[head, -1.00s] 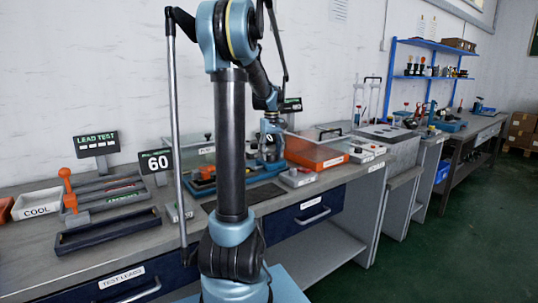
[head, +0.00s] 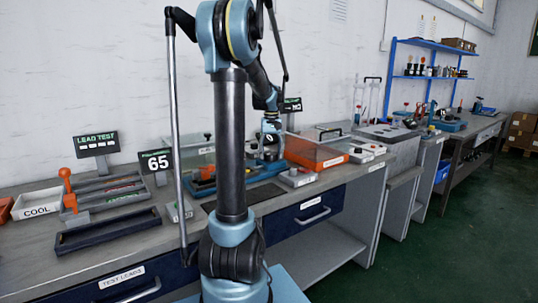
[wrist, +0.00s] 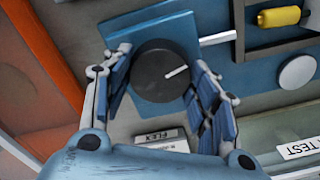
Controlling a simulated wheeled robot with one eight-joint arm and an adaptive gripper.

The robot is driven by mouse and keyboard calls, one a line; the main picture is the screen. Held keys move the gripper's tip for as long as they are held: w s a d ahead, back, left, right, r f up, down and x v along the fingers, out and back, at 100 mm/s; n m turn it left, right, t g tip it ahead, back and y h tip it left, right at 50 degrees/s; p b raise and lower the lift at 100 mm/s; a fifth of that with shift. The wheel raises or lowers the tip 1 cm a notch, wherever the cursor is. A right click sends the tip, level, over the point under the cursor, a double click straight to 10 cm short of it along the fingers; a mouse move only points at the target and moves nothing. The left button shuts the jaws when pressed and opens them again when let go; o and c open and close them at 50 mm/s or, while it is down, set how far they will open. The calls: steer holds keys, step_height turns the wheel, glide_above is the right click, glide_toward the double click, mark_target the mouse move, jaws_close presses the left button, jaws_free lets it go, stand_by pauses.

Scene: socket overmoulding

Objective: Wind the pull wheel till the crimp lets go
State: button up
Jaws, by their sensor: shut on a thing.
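A black round wheel (wrist: 166,74) with a white pointer mark sits on a blue square plate (wrist: 180,28) in the wrist view. My gripper (wrist: 163,80) has its blue-padded fingers on either side of the wheel and is shut on it. The white mark points toward the upper right of the picture. In the head view my gripper (head: 271,140) is at the blue fixture on the bench, and the wheel is hard to make out there. A display (head: 156,162) reads 65. The crimp cannot be clearly seen.
A LEAD TEST sign (head: 97,143) stands at the left, behind grey trays with an orange handle (head: 67,185). A white COOL bin (head: 38,204) is beside them. An orange clear-sided box (head: 314,152) stands close to the right of my gripper. A yellow-handled part (wrist: 279,17) lies near the wheel.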

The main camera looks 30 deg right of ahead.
mark_target(271, 153)
steer(key=o, duration=1.1)
steer(key=shift+c, duration=0.2)
step_height(271, 153, up, 12)
steer(key=shift+f, duration=0.1)
